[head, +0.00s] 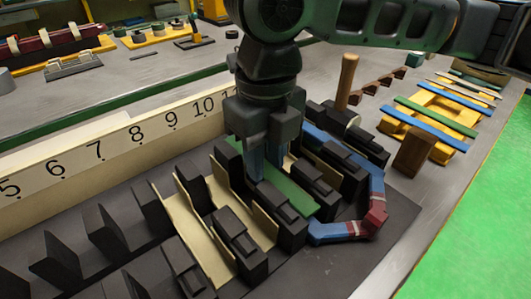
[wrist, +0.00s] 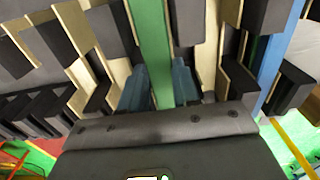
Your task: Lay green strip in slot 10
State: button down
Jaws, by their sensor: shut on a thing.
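The green strip (head: 290,194) lies low between rows of black stator teeth in the head view, its near end toward the lower right. My gripper (head: 262,172) points down over its far part, blue fingers among the teeth. In the wrist view the green strip (wrist: 151,40) runs up the picture between the two blue fingers (wrist: 160,88), which are shut on it. The number 10 (head: 203,106) is on the pale board behind the teeth, left of my gripper.
Cream liners (head: 238,220) line slots left of the strip. A blue and red bent coil (head: 345,229) lies around teeth on the right. A wooden-handled mallet (head: 346,82) stands behind. A yellow rack (head: 430,122) holds blue and green strips; a brown block (head: 412,152) stands nearby.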

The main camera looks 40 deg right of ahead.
aim_at(266, 169)
jog(key=shift+f+b, duration=0.6)
jog(key=shift+f, duration=0.5)
dwell(0.8)
jog(key=c, duration=0.7)
grip_release()
jog(key=shift+c, duration=0.2)
jog(key=shift+r, duration=0.25)
jog(key=shift+r+p, duration=0.35)
jog(key=shift+p, duration=0.2)
jog(key=shift+r+p, duration=0.3)
jog(key=shift+r+p, duration=3.05)
jog(key=shift+r, duration=0.65)
